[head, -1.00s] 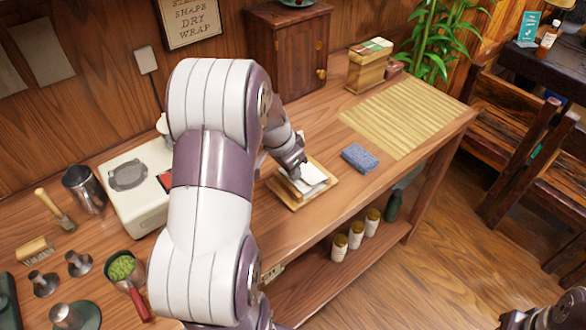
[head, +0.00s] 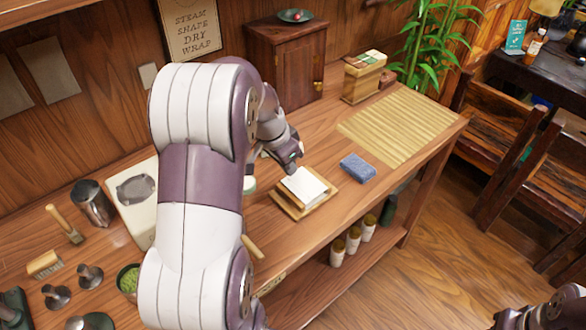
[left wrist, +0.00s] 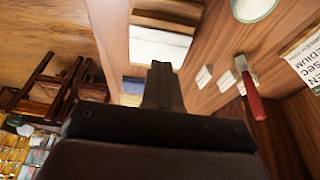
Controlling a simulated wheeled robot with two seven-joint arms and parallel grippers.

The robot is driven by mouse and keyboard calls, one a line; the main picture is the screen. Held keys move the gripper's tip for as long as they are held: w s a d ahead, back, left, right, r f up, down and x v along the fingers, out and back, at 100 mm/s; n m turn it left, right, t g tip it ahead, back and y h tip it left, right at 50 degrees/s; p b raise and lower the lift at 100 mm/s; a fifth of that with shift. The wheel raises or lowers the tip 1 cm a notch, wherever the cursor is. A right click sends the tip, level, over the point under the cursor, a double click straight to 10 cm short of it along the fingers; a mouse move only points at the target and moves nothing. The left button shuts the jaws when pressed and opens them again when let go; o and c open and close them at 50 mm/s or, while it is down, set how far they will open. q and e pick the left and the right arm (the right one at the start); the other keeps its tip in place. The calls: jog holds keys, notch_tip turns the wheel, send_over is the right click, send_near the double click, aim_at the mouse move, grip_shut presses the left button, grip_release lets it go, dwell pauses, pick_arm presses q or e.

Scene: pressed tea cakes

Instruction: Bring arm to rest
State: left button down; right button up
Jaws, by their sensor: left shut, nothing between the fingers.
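My left arm (head: 200,180) reaches across the workbench from the front. Its left gripper (head: 293,168) is shut and empty, just above and behind a wooden tray (head: 288,208) with white paper (head: 303,187) on it. In the left wrist view the shut fingers (left wrist: 163,75) show at the centre, with the tray and paper (left wrist: 158,48) beyond them, apart from the fingertips. A dark part of my right arm (head: 545,312) shows at the lower right corner; its fingers cannot be made out.
A blue cloth block (head: 357,168) and a bamboo mat (head: 402,125) lie right of the tray. A wooden cabinet (head: 288,65) stands behind. A white scale-like device (head: 128,205), metal cup (head: 93,203) and brush (head: 65,224) are at left. Chairs (head: 520,160) stand at right.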

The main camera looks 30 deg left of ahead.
pick_arm(q)
jog(key=s+a+r+n, duration=0.2)
jog(key=s+n, duration=0.2)
jog(key=s, duration=0.1)
jog(key=s+d+f+p, duration=0.1)
jog(key=s+d, duration=0.1)
jog(key=d, duration=0.3)
jog(key=s+d+f+g, duration=0.1)
jog(key=s+d, duration=0.2)
jog(key=d, duration=0.3)
jog(key=s+d+f+m+g+y+p, duration=0.1)
jog(key=s+d, duration=0.1)
jog(key=d, duration=0.4)
jog(key=shift+s+d+p, duration=0.2)
jog(key=shift+s+p, duration=0.1)
jog(key=shift+p, duration=0.05)
pick_arm(e)
jog(key=shift+w+d+r, duration=0.1)
jog(key=shift+w+r, duration=0.05)
jog(key=shift+r, duration=0.35)
jog(key=shift+w+d+r, duration=0.1)
jog(key=shift+r, duration=0.4)
